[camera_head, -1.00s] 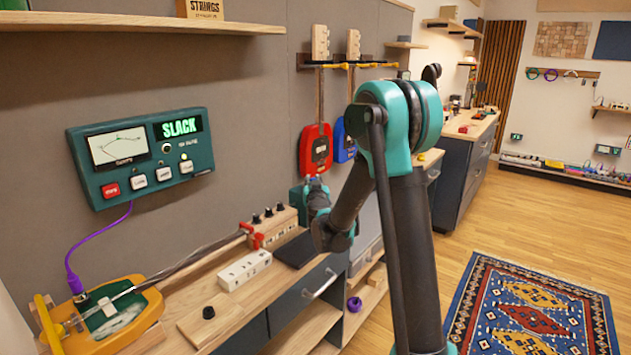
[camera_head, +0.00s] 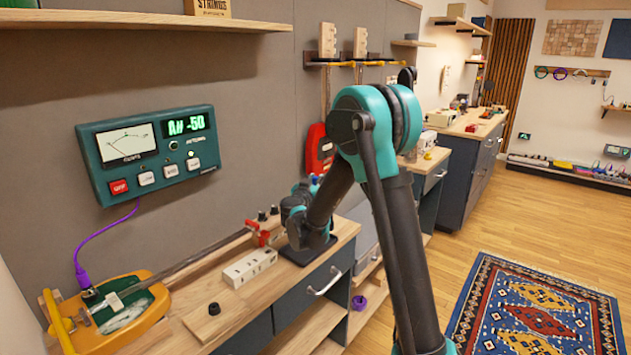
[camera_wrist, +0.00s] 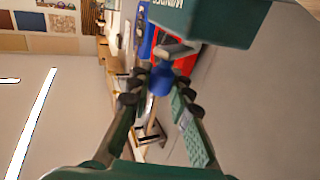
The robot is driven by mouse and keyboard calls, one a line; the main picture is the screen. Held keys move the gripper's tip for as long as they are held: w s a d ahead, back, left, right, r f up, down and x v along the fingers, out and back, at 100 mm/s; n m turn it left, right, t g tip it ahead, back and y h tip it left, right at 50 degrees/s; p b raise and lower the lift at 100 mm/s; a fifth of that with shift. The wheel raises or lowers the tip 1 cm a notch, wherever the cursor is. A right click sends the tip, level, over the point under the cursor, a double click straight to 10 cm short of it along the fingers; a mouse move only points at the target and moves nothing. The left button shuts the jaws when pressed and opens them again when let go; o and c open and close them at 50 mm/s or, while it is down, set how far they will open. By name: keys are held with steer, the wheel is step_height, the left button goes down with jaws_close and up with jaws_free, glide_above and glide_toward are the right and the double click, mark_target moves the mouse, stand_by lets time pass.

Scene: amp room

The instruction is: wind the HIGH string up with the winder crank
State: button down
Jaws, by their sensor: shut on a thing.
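My gripper (camera_wrist: 160,82) is shut on the blue knob (camera_wrist: 161,79) of the winder crank, whose grey metal arm (camera_wrist: 178,51) runs up to a teal winder box (camera_wrist: 215,18) in the wrist view. In the head view my gripper (camera_head: 312,186) is small, over the far end of the bench, mostly hidden by my wrist. The yellow and green stringed instrument (camera_head: 118,312) lies on the bench, its long neck (camera_head: 205,254) reaching to a red part (camera_head: 257,233). The HIGH string cannot be told apart. The tuner (camera_head: 152,154) shows green characters, apparently "A# -50".
A white block (camera_head: 249,268) and a wooden board (camera_head: 212,320) with a black knob lie on the bench. A purple cable (camera_head: 88,240) links tuner and instrument. A red instrument (camera_head: 318,150) hangs on the wall behind my arm.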

steer(key=c, duration=1.4)
jaws_free()
steer(key=shift+o, duration=0.2)
steer(key=v, duration=1.2)
